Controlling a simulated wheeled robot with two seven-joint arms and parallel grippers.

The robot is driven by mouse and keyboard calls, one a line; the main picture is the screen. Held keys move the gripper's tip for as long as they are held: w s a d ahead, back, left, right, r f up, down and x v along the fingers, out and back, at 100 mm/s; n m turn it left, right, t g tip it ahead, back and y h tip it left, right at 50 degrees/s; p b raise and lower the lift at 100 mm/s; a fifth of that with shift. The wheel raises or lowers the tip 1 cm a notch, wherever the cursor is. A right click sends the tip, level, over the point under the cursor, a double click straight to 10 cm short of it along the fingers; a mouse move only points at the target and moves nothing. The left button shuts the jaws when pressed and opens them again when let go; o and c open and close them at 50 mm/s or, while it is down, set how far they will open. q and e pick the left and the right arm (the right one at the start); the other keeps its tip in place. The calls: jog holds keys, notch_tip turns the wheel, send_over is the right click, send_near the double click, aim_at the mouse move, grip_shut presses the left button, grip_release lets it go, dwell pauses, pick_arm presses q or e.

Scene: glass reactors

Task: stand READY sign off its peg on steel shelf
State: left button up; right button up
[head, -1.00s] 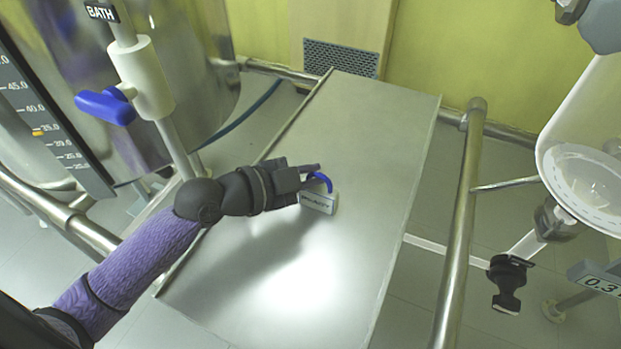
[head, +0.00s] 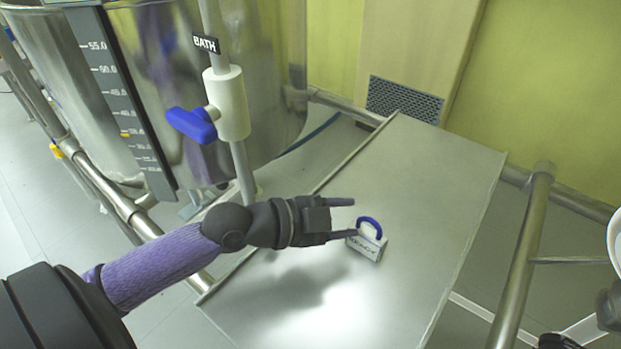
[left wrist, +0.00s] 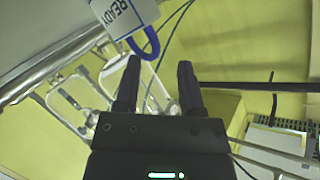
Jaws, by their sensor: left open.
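The READY sign (head: 367,245) is a small white block with a blue loop handle (head: 371,224) on top. It stands upright on the steel shelf (head: 436,205). My left gripper (head: 344,218) is open, its two fingers pointing right, just left of the handle. In the left wrist view the sign (left wrist: 122,14) shows at the top, upside down, with its blue loop near the left fingertip; the open fingers (left wrist: 161,62) hold nothing. I cannot tell whether a finger touches the sign.
A steel vessel with a level scale (head: 125,110) stands at the left. A pipe with a BATH label (head: 206,43) and a blue valve handle (head: 192,124) rises left of the shelf. A metal rail (head: 522,255) runs along the right. The shelf around the sign is bare.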

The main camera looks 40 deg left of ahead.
pick_arm(q)
jog(key=v, duration=0.8)
